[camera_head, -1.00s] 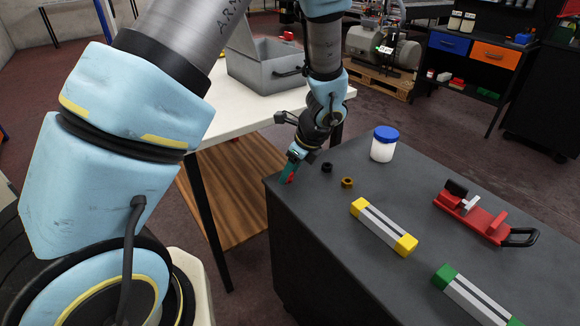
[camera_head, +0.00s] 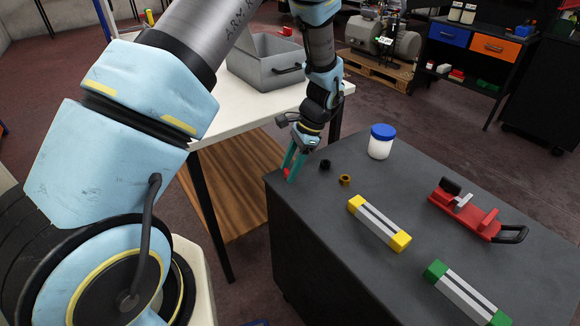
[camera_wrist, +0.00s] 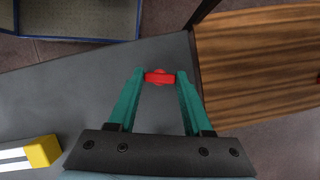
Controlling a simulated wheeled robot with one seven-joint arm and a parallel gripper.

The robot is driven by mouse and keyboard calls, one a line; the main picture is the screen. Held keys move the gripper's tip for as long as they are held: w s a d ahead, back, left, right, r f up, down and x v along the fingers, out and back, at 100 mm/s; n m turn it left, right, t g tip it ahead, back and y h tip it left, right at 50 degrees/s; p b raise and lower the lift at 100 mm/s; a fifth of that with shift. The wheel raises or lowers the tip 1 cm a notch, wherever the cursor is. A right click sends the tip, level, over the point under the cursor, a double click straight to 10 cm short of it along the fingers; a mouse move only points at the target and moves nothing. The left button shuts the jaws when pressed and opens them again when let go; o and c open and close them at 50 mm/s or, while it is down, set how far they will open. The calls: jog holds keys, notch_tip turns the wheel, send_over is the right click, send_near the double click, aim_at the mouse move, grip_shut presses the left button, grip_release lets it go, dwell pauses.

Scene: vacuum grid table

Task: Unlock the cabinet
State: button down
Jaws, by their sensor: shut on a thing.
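The dark grey cabinet (camera_head: 330,215) stands at the right, with a flat top; its top also shows in the wrist view (camera_wrist: 80,90). My gripper (camera_head: 290,173) points down at the cabinet's far left corner. In the wrist view my gripper (camera_wrist: 160,77) has its two green fingers shut on a small red piece (camera_wrist: 159,76), which spans the gap between the tips. The red piece (camera_head: 287,172) shows only partly in the head view. I cannot tell whether it is a key or a knob, or whether it touches the cabinet. No keyhole is visible.
On the cabinet top are a black nut (camera_head: 325,164), a brass nut (camera_head: 345,180), a blue-lidded jar (camera_head: 381,142), yellow-ended (camera_head: 378,222) and green-ended (camera_head: 466,293) blocks and a red clamp (camera_head: 466,212). A white table (camera_head: 240,122) with a grey box (camera_head: 262,75) stands behind.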

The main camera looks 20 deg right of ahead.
jog(key=shift+w+n+g, duration=0.1)
jog(key=shift+n+g, duration=0.5)
jog(key=shift+n, duration=0.9)
jog(key=shift+c, duration=1.6)
grip_release()
jog(key=b+v, duration=0.2)
jog(key=v, duration=0.8)
jog(key=shift+r, duration=0.4)
jog(key=shift+w, duration=0.1)
